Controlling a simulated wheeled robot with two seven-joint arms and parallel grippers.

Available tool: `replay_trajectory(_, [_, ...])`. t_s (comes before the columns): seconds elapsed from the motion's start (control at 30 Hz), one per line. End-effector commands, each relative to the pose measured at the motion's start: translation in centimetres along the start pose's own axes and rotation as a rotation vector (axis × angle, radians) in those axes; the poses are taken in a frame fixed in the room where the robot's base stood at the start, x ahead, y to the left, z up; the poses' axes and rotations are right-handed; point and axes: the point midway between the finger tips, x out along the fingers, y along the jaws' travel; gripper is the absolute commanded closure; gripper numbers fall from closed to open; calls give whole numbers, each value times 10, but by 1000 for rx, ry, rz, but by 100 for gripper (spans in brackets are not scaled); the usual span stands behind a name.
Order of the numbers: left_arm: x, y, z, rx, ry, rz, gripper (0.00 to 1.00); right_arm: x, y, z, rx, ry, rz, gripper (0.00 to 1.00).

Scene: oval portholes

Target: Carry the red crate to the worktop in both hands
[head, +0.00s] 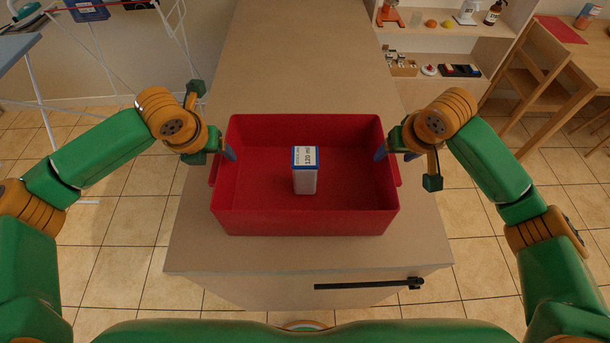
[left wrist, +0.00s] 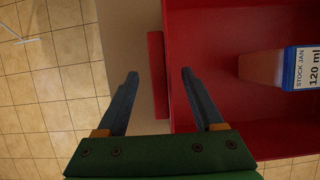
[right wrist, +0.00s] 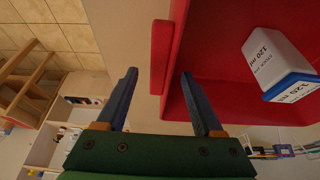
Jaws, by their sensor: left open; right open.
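The red crate (head: 305,222) sits on a wooden worktop (head: 300,60), near its front edge. A white box with a blue top, labelled 120 ml (head: 305,172), stands upright inside it. My left gripper (head: 228,152) is open at the crate's left side; in the left wrist view its fingers (left wrist: 158,80) straddle the red side handle and wall (left wrist: 157,75). My right gripper (head: 382,152) is open at the crate's right side; in the right wrist view its fingers (right wrist: 158,78) lie either side of the handle (right wrist: 160,55). I cannot tell whether the fingers touch the crate.
The worktop is bare behind the crate. A black bar handle (head: 368,285) is on the front below. A shelf (head: 440,85) with small items stands at the back right, beside a wooden chair (head: 530,85). A drying rack (head: 110,40) stands at the left.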

Motion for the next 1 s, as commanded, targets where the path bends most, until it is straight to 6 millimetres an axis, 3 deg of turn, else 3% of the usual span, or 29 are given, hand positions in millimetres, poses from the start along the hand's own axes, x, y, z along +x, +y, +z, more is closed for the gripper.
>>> replay_trajectory(0.2, [20,0,0,0,1,-1,31,20,0,0,-1,-1,-1,31])
replay_trajectory(0.5, [23,0,0,0,0,0,31,23,0,0,-1,0,-1,31])
replay_trajectory(0.77, [22,0,0,0,0,0,100,22,0,0,-1,0,-1,100])
replay_trajectory(1.0, [22,0,0,0,-1,0,100,22,0,0,-1,0,-1,100])
